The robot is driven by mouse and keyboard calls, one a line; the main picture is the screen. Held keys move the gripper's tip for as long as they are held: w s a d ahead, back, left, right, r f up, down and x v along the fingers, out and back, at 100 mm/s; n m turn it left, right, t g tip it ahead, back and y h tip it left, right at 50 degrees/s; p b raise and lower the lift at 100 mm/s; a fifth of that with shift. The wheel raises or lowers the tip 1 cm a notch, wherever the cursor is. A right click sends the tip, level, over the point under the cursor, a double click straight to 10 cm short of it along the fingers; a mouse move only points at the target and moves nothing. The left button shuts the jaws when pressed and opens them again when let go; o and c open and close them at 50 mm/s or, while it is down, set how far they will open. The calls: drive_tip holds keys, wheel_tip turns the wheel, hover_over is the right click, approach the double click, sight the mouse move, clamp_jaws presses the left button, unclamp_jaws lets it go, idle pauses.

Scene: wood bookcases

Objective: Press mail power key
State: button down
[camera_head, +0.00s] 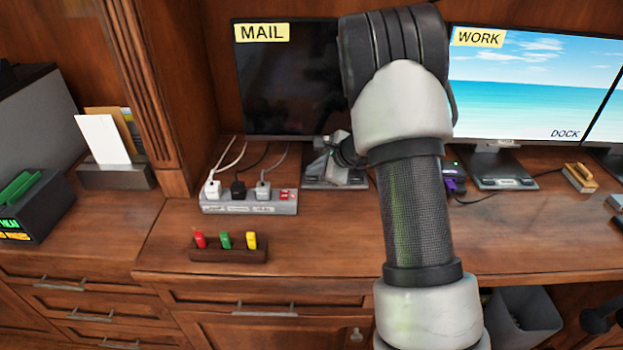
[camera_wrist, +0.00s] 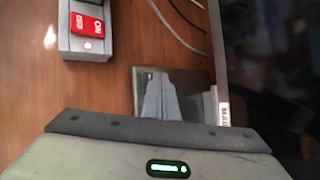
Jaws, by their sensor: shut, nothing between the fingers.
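The mail monitor (camera_head: 287,82) has a dark screen with a yellow MAIL label (camera_head: 262,33). Its dark stand base (camera_head: 350,183) lies on the desk, partly behind my gripper (camera_head: 322,172). In the wrist view the base (camera_wrist: 194,92) is a dark grey plate, and my gripper's fingers (camera_wrist: 160,82) are shut over it, holding nothing. I cannot tell whether the fingertips touch the base. A small pale label (camera_wrist: 223,112) sits by the monitor's lower edge. I cannot make out the power key; the fingers may cover it.
A power strip (camera_head: 250,207) with plugs and a red switch (camera_wrist: 87,23) stands left of the base. A holder with red, green and yellow pieces (camera_head: 228,255) is in front. The work monitor (camera_head: 530,85), at right, is lit. Bare desk lies in front of the base.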

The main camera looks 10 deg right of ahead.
sight(314, 181)
wheel_tip(314, 181, up, 6)
drive_tip(key=p, duration=0.4)
idle(0.5)
